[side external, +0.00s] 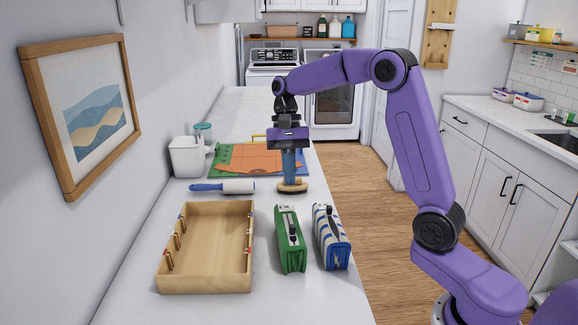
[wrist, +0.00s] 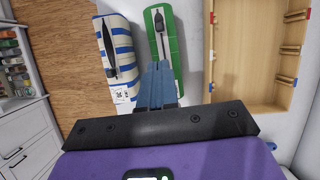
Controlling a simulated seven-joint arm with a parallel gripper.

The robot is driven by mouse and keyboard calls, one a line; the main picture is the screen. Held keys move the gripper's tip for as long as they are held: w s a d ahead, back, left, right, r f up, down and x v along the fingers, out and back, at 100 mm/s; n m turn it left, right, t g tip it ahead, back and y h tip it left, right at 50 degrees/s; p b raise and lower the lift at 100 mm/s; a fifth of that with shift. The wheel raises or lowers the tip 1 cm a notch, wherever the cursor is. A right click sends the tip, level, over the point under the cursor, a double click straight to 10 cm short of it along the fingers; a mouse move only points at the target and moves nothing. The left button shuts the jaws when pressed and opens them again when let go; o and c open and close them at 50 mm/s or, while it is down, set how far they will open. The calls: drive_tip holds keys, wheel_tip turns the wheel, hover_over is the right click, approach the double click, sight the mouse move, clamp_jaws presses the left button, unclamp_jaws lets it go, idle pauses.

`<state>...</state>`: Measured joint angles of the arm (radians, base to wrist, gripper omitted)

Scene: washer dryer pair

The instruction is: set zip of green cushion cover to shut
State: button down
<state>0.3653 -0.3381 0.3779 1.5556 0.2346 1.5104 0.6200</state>
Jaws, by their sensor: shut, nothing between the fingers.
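The green cushion cover (side external: 284,252) stands on the counter between the wooden tray and a blue-striped cover. A zip runs along its top, with a dark pull tab (side external: 292,231) on it. In the wrist view the green cover (wrist: 172,52) lies beyond my fingertips, and its dark zip pull (wrist: 159,20) shows near the upper end. I cannot tell how far the zip is closed. My gripper (side external: 291,180) points down behind the green cover, apart from it. Its blue fingers (wrist: 158,64) are together and empty; they hide the cover's lower end in the wrist view.
The blue-and-white striped cover (side external: 333,251) stands close to the right. The wooden tray (side external: 203,285) with pegs is on the left. A blue-handled lint roller (side external: 238,187), a tan wooden object (side external: 301,187) and a green mat (side external: 226,160) lie farther back. The counter's right edge is near.

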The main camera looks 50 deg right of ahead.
drive_tip(key=shift+w+d+r, duration=0.1)
drive_tip(key=shift+w+r, duration=0.05)
drive_tip(key=shift+r, duration=0.3)
drive_tip(key=c, duration=1.6)
unclamp_jaws()
drive_tip(key=shift+r, duration=0.2)
drive_tip(key=shift+c, duration=0.2)
drive_tip(key=o, duration=0.5)
drive_tip(key=shift+a+f, duration=0.2)
drive_tip(key=shift+a, duration=0.05)
drive_tip(key=shift+o, duration=0.2)
drive_tip(key=s+a+f+n+g+h, duration=0.1)
drive_tip(key=s+a+f+n+h, duration=0.1)
drive_tip(key=s+a+f+n, duration=0.1)
drive_tip(key=s+a+f+n+g+h, duration=0.2)
drive_tip(key=s+a+f+n+h, duration=0.1)
drive_tip(key=a, duration=0.1)
drive_tip(key=shift+s+a+f, duration=0.1)
drive_tip(key=shift+s+f, duration=0.2)
drive_tip(key=shift+f, duration=0.1)
drive_tip(key=s+a+f+n+h, duration=0.3)
drive_tip(key=s+f+n+h, duration=0.1)
drive_tip(key=s+n+h, duration=0.2)
drive_tip(key=n+t+h, duration=0.3)
drive_tip(key=n+t, duration=1.7)
drive_tip(key=n, duration=0.4)
approach(293, 231)
drive_tip(key=x, duration=1)
drive_tip(key=shift+w+d, duration=0.25)
drive_tip(key=shift+w, duration=0.05)
